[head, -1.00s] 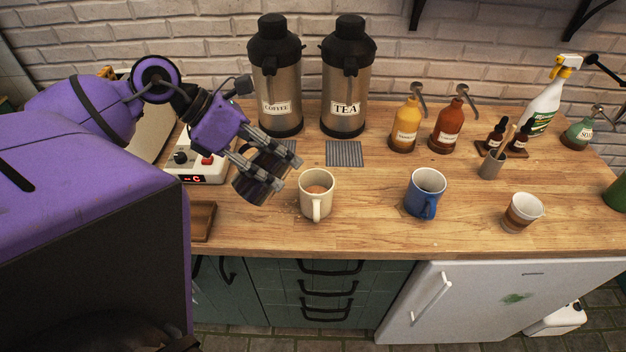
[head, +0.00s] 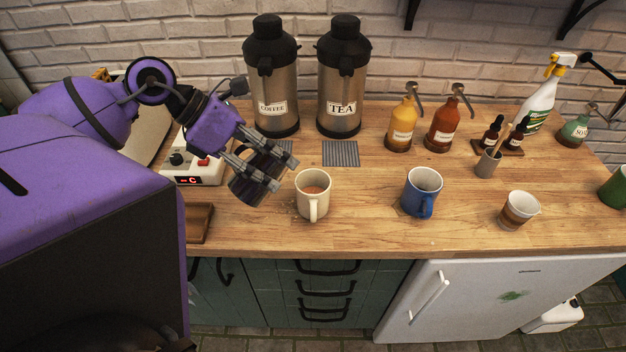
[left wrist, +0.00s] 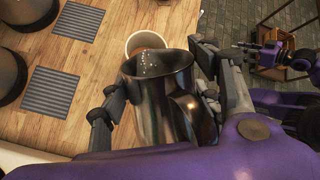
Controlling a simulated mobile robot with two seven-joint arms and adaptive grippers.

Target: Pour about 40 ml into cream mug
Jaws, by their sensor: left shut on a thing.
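My left gripper (head: 262,171) is shut on a dark metal pitcher (head: 249,188) and holds it tilted to the left of the cream mug (head: 313,207). The cream mug stands upright on the counter with its handle toward the front and some brownish liquid inside. In the left wrist view, the pitcher (left wrist: 163,95) lies between the fingers (left wrist: 160,100), with its mouth end close to the cream mug (left wrist: 150,40), which it partly covers. No stream shows. The level in the pitcher cannot be seen.
A white scale (head: 196,172) and wooden tray (head: 199,222) are at left.

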